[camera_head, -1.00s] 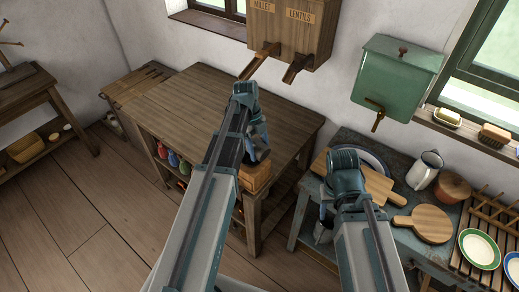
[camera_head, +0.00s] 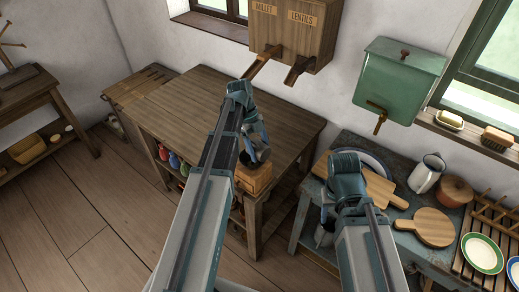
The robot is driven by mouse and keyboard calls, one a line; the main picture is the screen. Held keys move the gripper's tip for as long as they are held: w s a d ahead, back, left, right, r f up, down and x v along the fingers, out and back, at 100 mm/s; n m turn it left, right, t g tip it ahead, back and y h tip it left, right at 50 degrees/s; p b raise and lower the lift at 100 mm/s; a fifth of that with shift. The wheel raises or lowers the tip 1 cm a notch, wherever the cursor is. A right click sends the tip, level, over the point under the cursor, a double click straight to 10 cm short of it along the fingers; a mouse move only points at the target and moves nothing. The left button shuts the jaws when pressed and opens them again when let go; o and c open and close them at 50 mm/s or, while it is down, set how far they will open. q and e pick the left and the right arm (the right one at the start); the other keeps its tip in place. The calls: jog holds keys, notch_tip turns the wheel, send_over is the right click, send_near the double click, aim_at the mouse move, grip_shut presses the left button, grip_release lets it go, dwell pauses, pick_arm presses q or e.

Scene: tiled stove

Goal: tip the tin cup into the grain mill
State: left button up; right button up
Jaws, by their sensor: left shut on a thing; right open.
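My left gripper (camera_head: 256,148) is over the front right edge of the wooden table and is shut on what looks like the tin cup (camera_head: 263,156). Only a small dark, rounded part of the cup shows beside the fingers, and its contents cannot be seen. The cup looks tilted. Just below it is a light wooden box (camera_head: 254,181), which seems to be the grain mill; its top is partly hidden by my gripper and arm. My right gripper (camera_head: 325,228) is open at the left edge of the blue-grey worktop, mostly hidden by its own wrist.
The wooden table (camera_head: 190,100) has a clear top. A millet and lentils dispenser (camera_head: 292,32) hangs behind it. A green cistern (camera_head: 399,78) hangs above.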

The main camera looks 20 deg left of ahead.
pick_arm(q)
jog(key=shift+w+a+h+b, duration=0.15)
jog(key=shift+a+h+b, duration=0.1)
jog(key=shift+h+b, duration=0.15)
jog(key=shift+a+r+g+h, duration=0.1)
jog(key=shift+r+g+h, duration=0.1)
jog(key=shift+g+h, duration=0.2)
jog(key=shift+r, duration=0.1)
dwell(0.7)
